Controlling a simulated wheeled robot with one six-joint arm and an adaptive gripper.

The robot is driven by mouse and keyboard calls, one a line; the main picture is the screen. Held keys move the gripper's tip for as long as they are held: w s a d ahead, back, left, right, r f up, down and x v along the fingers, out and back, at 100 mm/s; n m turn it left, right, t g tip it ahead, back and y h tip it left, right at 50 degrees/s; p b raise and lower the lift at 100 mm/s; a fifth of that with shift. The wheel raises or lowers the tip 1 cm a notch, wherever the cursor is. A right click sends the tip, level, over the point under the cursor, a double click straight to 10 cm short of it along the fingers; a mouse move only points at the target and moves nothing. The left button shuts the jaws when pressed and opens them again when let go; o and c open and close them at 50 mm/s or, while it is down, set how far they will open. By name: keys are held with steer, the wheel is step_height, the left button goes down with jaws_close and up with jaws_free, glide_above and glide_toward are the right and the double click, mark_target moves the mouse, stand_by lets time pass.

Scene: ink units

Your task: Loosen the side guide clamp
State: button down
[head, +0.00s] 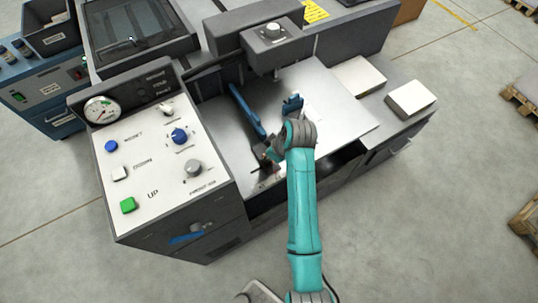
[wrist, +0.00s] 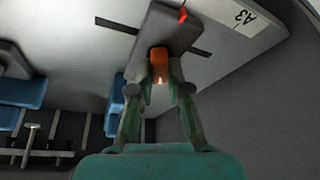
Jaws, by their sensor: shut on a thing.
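The side guide clamp shows in the wrist view as a small orange piece (wrist: 159,62) on a grey block (wrist: 168,27) with a red pointer. My gripper (wrist: 160,88) is shut on this orange piece, with a green finger on either side of it. In the head view my gripper (head: 267,156) is low at the near left of the grey metal table (head: 325,112), and the clamp is hidden there. A long blue guide (head: 248,110) lies behind my gripper, and a smaller blue guide (head: 292,104) stands to its right.
A control panel (head: 150,150) with a gauge, buttons and knobs stands left of the table. A grey head with a dial (head: 274,44) overhangs the back. Paper stacks (head: 410,98) lie on the right. An A3 label (wrist: 244,18) shows near the clamp.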

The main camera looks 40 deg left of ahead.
steer(key=shift+w+n+g+h, duration=0.1)
steer(key=shift+n+g+h, duration=0.4)
steer(key=shift+n, duration=1.4)
steer(key=shift+g+y, duration=0.3)
steer(key=c, duration=1.1)
jaws_free()
steer(key=v, duration=1.1)
steer(key=shift+d+r, duration=0.15)
steer(key=shift+r, duration=0.25)
